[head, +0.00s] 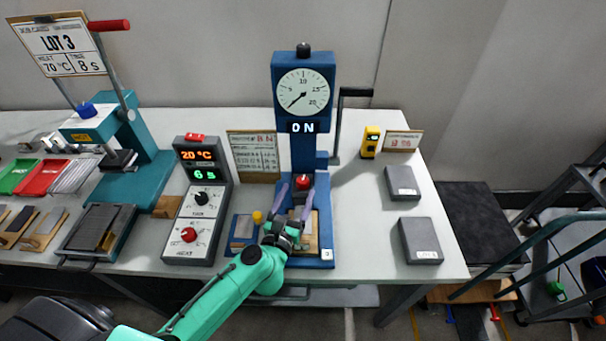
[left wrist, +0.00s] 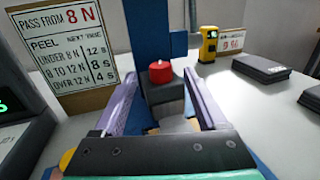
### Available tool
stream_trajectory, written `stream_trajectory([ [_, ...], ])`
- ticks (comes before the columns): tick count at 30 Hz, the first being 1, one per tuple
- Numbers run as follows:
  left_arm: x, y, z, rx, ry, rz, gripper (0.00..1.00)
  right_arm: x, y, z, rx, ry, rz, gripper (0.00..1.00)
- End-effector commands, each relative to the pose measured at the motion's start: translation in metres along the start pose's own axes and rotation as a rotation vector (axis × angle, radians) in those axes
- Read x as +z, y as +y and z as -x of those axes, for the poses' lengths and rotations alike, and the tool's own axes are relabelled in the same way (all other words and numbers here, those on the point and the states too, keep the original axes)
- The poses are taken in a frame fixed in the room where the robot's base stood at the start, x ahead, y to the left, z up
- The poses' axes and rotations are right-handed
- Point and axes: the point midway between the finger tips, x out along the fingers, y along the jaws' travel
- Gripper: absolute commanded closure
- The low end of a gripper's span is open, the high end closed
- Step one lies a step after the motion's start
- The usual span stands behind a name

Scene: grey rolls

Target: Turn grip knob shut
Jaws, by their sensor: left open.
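The red grip knob (head: 303,182) sits on a grey block at the foot of the blue peel tester (head: 303,75). In the left wrist view the knob (left wrist: 160,72) shows between the two purple fingers, with a gap on each side. My left gripper (head: 296,193) is open around the line of the knob, with nothing in its jaws. I cannot tell whether the fingertips reach the knob's depth. The tester's display reads "0 N" and its dial needle points low left. My right gripper is in neither view.
A grey control box (head: 198,215) with red and black knobs stands left of the tester. A sign (head: 254,152) stands behind. A teal press (head: 130,140) is further left.

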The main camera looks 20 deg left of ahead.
Motion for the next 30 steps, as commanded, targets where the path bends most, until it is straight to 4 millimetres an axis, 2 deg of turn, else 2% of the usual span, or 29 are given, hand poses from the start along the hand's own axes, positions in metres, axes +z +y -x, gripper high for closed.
stream_trajectory([
  [1,0.004,0.0,-0.014,0.0,-0.003,0.0,0.26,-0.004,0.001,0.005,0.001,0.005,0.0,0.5],
  [3,0.004,0.0,-0.03,0.0,-0.003,-0.001,0.26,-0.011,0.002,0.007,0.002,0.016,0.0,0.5],
  [6,0.001,0.0,-0.046,0.0,-0.001,0.0,0.26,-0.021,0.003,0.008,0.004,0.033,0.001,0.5],
  [10,0.0,0.0,-0.056,-0.001,0.0,0.0,0.26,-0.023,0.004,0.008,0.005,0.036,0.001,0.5],
  [16,-0.001,0.0,-0.056,-0.001,0.0,0.0,0.26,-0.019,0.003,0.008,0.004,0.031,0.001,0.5],
  [17,-0.001,0.0,-0.056,-0.001,0.0,0.0,0.29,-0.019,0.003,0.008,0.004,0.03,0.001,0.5],
  [21,-0.001,0.0,-0.056,-0.001,0.0,0.0,0.83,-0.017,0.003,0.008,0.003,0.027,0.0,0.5],
  [22,-0.001,0.0,-0.056,-0.001,0.0,0.0,0.94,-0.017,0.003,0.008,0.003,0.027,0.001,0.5],
  [23,-0.001,0.0,-0.056,-0.001,0.0,0.0,1.0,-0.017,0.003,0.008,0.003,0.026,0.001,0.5],
  [30,0.0,0.0,-0.056,-0.017,0.0,-0.002,1.0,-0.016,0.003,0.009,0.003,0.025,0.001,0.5],
])
